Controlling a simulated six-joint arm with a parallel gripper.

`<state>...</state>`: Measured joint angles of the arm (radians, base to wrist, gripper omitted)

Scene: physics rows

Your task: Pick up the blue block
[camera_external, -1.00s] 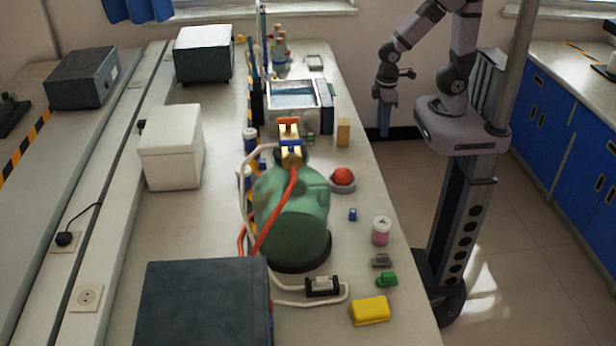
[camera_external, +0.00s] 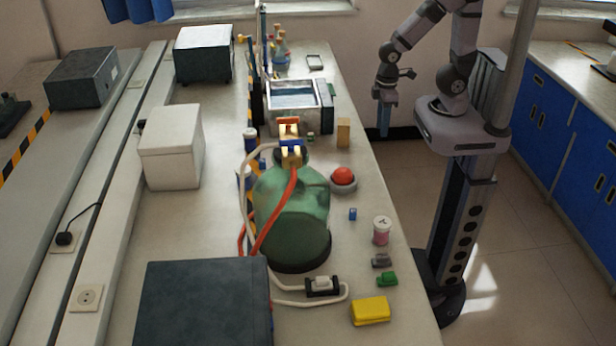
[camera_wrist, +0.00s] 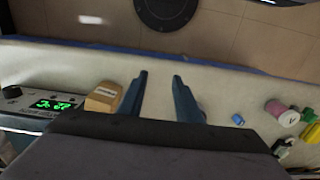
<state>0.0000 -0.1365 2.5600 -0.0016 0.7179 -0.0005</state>
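In the external view my gripper (camera_external: 384,128) hangs down beside the bench's right edge, farther back than the block.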

